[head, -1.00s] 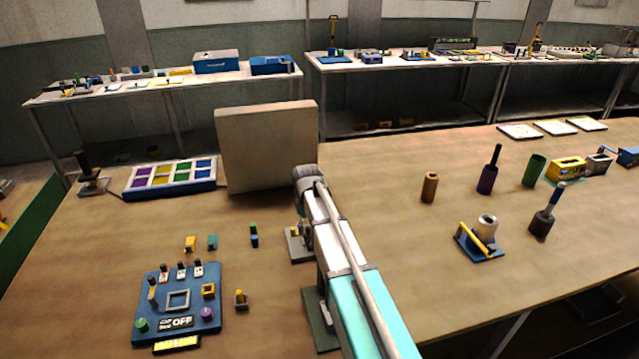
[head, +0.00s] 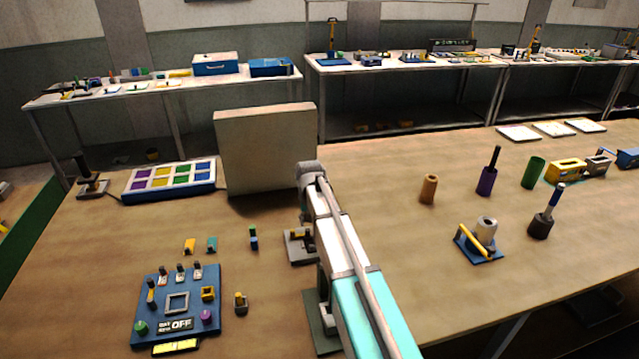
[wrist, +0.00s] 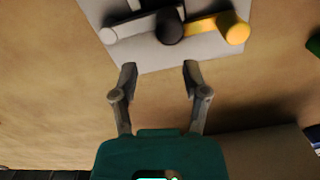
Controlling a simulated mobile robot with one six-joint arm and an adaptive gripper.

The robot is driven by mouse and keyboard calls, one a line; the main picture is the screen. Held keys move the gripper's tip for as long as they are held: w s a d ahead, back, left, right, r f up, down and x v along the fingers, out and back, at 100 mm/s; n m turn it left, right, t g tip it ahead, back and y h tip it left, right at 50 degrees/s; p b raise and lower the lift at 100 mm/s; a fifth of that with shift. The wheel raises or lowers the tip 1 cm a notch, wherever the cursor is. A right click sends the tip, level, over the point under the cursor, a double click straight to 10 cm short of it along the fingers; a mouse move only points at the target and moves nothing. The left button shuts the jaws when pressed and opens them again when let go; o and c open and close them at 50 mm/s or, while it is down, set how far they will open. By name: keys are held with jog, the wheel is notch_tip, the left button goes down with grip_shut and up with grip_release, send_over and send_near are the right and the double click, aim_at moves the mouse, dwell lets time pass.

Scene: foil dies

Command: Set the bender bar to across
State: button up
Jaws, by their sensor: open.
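The bender bar (wrist: 205,25) has a yellow rounded end and runs from a dark round pivot (wrist: 170,26) on a pale grey plate (wrist: 150,57). In the wrist view it points right, and a grey arm with a light knob (wrist: 108,35) lies left of the pivot. In the head view the grey plate (head: 297,258) is left of my arm, partly hidden. My gripper (wrist: 158,70) is open and empty, its fingertips just short of the plate's near edge in the wrist view, apart from the bar. My arm hides the fingers in the head view.
A blue panel (head: 150,325) with knobs is at front left. A tall beige block (head: 265,150) stands behind the plate. A blue base (head: 463,243) with a yellow bar and grey cylinder is to the right. Small blocks (head: 253,240) lie left of the plate.

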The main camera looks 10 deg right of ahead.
jog(key=d+m, duration=0.1)
jog(key=m, duration=0.1)
jog(key=w+m, duration=0.1)
jog(key=m, duration=0.1)
jog(key=shift+d, duration=0.35)
jog(key=d+m, duration=0.1)
jog(key=m, duration=0.3)
jog(key=shift+w+d, duration=0.1)
jog(key=shift+d, duration=0.3)
notch_tip(320, 180, up, 14)
jog(key=p, duration=1.3)
jog(key=shift+p, duration=0.4)
jog(key=shift+f, duration=0.15)
